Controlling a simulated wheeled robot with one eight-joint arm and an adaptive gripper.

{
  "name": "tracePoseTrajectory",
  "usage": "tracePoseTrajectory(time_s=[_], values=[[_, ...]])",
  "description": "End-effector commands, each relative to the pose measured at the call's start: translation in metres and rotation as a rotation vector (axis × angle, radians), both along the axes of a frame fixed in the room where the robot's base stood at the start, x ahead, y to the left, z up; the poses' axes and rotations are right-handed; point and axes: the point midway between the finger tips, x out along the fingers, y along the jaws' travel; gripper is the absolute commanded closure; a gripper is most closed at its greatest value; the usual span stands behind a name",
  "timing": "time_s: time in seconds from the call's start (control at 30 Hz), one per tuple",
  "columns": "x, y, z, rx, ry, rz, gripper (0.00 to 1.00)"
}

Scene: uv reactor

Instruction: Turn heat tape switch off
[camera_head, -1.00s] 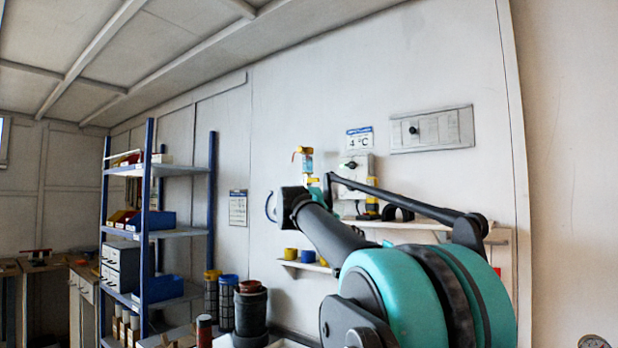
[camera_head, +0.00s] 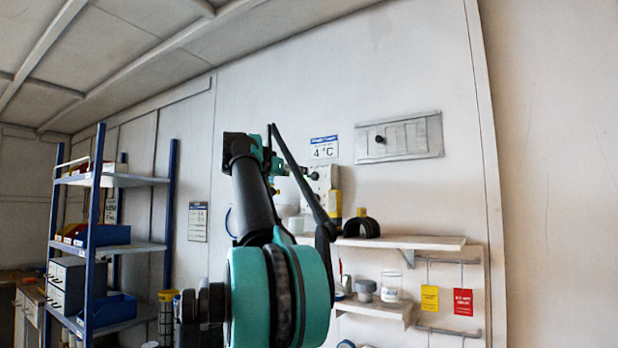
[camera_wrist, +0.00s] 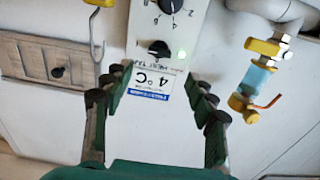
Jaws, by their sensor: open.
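The heat tape control box (camera_wrist: 143,22) is a pale wall box, seen upside down in the wrist view. A blue and white 4 °C heat tape label (camera_wrist: 152,80) is by the box. My gripper (camera_wrist: 153,80) is open and empty, its fingers spread on either side of the label, apart from the knob. In the head view the box (camera_head: 322,182) is partly hidden by my arm.
A grey wall panel with a black knob (camera_head: 380,139) is right of the box. In the wrist view a yellow-handled valve with a blue sight tube (camera_wrist: 256,76) is at right, near a pale pipe. Below the box stands a shelf (camera_head: 440,243); a blue rack (camera_head: 90,245) is at left.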

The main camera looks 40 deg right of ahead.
Motion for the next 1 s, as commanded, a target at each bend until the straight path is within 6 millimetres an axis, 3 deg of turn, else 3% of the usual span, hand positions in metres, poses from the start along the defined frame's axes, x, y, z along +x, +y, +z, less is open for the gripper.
tracePoseTrajectory(time_s=[0.3,0.5,0.97,1.0], values=[[0.024,-0.058,0.000,0.001,0.000,-0.002,0.43],[0.034,-0.083,0.000,0.001,0.000,-0.001,0.43],[0.038,-0.093,0.000,0.001,0.000,0.001,0.43],[0.038,-0.093,0.000,0.001,0.000,0.001,0.48]])
